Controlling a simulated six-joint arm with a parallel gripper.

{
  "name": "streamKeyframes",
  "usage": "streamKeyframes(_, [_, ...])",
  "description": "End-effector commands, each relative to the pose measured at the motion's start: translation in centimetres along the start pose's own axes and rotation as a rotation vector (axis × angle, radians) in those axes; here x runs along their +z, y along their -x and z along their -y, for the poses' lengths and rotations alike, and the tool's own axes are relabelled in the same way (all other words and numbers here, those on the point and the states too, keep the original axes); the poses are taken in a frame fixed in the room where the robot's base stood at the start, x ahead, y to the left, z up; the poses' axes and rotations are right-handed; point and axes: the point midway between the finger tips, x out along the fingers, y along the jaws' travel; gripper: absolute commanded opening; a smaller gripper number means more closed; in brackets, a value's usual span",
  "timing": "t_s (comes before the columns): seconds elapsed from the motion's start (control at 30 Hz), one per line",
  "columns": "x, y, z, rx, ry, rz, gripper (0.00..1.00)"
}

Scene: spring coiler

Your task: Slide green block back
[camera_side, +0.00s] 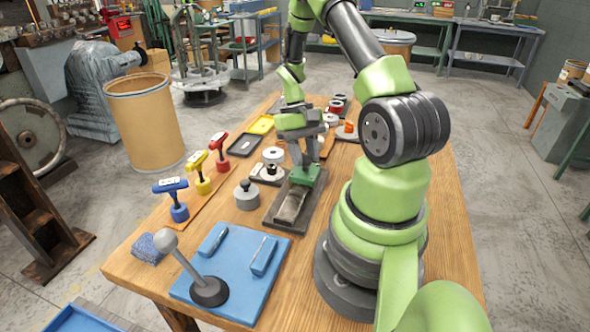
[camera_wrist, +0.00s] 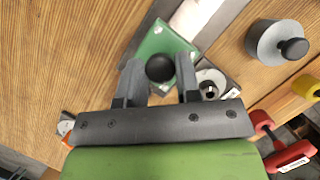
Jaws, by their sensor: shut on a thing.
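The green block (camera_side: 305,174) sits on a dark slide track (camera_side: 278,219) near the middle of the wooden table, at the track's far end in the side view. In the wrist view the green block (camera_wrist: 160,44) shows screws at its corners and a round black knob (camera_wrist: 160,68) on top. My gripper (camera_side: 308,150) reaches down from above onto the block. In the wrist view my gripper (camera_wrist: 160,78) has one finger on each side of the knob and is shut on it. A pale strip of the track lies bare in front of the block.
A grey weight with a knob (camera_side: 247,194) stands left of the track. Blue, yellow and red T-handles (camera_side: 171,190) stand farther left. A blue mat (camera_side: 236,272) with a grey ball-topped lever (camera_side: 190,268) lies at the front. Round parts (camera_side: 273,155) stand close to the block.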

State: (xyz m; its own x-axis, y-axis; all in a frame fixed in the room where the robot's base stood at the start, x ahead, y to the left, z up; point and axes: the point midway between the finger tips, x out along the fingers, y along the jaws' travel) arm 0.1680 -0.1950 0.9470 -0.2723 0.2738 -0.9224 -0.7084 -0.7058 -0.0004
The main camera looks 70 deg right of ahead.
Motion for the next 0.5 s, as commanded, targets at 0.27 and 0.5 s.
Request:
streamKeyframes(0.27, [-1.7,0.7,-1.7,0.003,0.004,-0.010,0.00])
streamKeyframes(0.5, [-1.8,0.7,-1.9,0.007,0.005,-0.014,0.00])
